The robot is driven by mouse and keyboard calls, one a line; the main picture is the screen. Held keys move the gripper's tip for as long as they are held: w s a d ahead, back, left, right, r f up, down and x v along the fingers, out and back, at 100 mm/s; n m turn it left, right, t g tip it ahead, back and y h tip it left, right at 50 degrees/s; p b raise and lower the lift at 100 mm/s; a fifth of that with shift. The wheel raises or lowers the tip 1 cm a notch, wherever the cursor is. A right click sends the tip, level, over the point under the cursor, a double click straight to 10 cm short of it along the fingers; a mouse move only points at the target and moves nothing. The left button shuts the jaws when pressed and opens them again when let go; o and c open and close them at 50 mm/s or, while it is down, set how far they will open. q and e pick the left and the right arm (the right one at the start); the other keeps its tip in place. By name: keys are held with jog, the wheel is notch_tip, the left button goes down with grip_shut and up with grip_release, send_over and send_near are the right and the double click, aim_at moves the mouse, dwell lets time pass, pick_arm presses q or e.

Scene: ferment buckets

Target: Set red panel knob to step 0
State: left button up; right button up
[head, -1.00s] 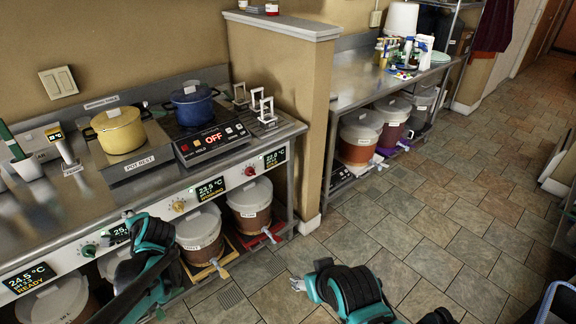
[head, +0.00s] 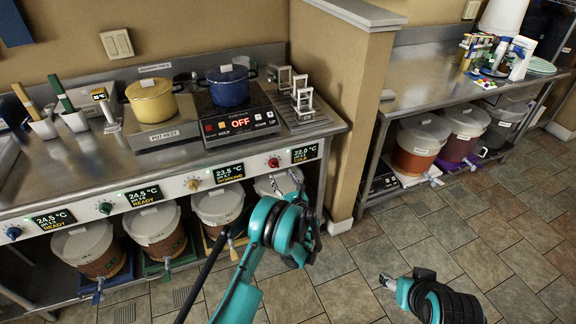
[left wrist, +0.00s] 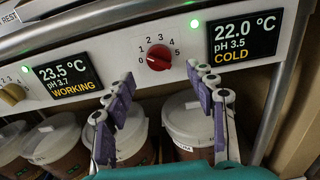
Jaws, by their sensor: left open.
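The red knob (head: 273,162) is on the white panel strip under the counter's front edge, left of the display reading 22.0 °C. In the left wrist view the red knob (left wrist: 158,57) has a dial marked 0 to 5 around it; I cannot tell its pointer's step surely. My left gripper (head: 288,184) is just below the knob in the head view. In the left wrist view the left gripper (left wrist: 163,85) is open and empty, its fingers spread below and to either side of the knob, apart from it. My right gripper (head: 386,283) is low over the floor, its jaws too small to read.
Yellow (head: 192,183), green (head: 130,196) and blue (head: 14,232) knobs share the panel. Lidded buckets (head: 153,227) stand below it. A yellow pot (head: 152,101) and a blue pot (head: 228,86) stand on the counter. A wall end (head: 350,100) rises at the right.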

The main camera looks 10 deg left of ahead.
aim_at(275, 166)
pick_arm(q)
jog(key=b+x, duration=0.1)
jog(key=x, duration=0.4)
jog(key=shift+w+a+f+b, duration=0.1)
jog(key=shift+w+a+b, duration=0.05)
jog(key=shift+a+b, duration=0.15)
jog(key=shift+x, duration=0.8)
jog(key=c, duration=1.1)
